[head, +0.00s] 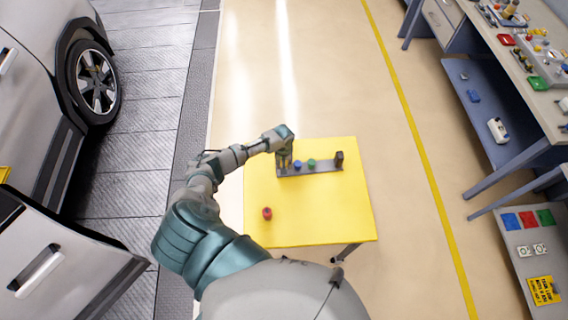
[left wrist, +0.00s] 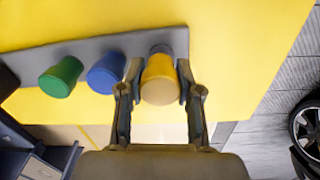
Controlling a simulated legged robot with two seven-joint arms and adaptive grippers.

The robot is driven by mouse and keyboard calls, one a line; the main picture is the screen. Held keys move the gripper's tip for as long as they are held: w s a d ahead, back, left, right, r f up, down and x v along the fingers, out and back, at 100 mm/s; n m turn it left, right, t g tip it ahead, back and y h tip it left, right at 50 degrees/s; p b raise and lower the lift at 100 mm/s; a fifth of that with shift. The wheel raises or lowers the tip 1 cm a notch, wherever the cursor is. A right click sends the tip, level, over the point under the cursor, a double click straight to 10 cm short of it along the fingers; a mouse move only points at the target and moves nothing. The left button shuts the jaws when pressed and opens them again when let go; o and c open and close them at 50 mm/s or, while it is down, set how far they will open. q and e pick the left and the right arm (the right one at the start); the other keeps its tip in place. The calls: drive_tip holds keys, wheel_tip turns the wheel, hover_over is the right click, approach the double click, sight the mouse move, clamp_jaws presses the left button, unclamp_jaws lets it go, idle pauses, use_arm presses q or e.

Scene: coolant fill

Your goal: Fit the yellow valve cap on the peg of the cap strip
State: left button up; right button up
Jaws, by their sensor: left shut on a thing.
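The grey cap strip (head: 322,168) lies near the far side of the yellow table, and it also shows in the left wrist view (left wrist: 100,48). My left gripper (head: 284,163) is at the strip's left end in the head view, with its fingers pointing down. In the left wrist view the gripper (left wrist: 158,88) is shut on the yellow valve cap (left wrist: 159,75). A grey round part shows just beyond the cap at the strip. I cannot tell how far the cap sits over a peg. The head view hides the cap behind the gripper. My right gripper is out of view.
A blue cap (head: 297,164) and a green cap (head: 311,163) stand on the strip beside the gripper. A dark block (head: 339,158) is at the strip's right end. A red cap (head: 267,213) stands on the yellow table (head: 320,215), whose front right area is clear.

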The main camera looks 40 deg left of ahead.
use_arm(q)
drive_tip(key=shift+f+b, duration=0.65)
drive_tip(key=shift+f, duration=0.4)
drive_tip(key=o, duration=1)
drive_tip(key=r, duration=1.1)
drive_tip(key=shift+w+a+r, duration=0.1)
drive_tip(key=shift+a+r, duration=0.1)
drive_tip(key=shift+r, duration=0.2)
